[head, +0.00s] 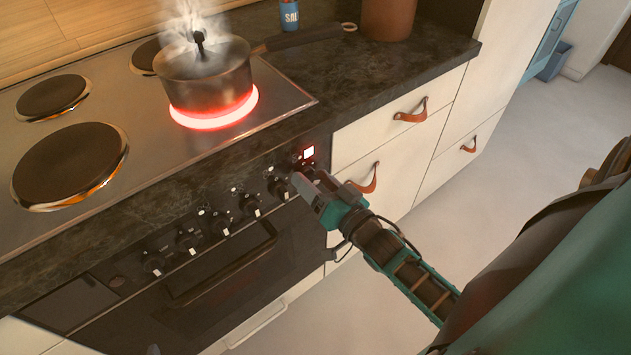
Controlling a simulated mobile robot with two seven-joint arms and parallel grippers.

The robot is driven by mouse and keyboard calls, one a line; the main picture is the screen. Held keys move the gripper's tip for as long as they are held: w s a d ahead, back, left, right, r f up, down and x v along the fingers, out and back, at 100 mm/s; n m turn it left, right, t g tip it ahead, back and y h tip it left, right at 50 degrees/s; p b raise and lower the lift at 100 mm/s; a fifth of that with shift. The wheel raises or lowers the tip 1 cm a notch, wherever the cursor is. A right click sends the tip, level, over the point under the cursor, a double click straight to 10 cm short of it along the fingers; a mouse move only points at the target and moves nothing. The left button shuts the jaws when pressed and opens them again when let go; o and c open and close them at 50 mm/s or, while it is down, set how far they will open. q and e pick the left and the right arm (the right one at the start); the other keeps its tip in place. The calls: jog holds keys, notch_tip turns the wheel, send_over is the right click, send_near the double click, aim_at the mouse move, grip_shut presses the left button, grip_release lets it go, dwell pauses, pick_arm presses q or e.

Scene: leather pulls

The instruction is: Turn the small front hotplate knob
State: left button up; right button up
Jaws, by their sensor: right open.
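A row of several dark knobs runs along the black front panel (130,275) of the stove. My right gripper (299,179) is open at the right end of this row. Its tips are close to a knob (278,187) on their left and a knob (306,163) just above and behind them. I cannot tell whether they touch either one. The front right hotplate (213,119) glows red under a steaming pot (205,85). Which knob belongs to which hotplate is not readable. My left gripper is out of view.
The oven handle (222,265) sticks out below the knobs. Drawers with leather pulls (411,112) stand to the right. The pot's handle (305,37) reaches over the dark worktop (375,75). The floor (525,130) is clear.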

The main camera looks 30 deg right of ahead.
jog(key=shift+c, duration=0.3)
jog(key=c, duration=1)
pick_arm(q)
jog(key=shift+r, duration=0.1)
pick_arm(e)
jog(key=shift+o, duration=0.2)
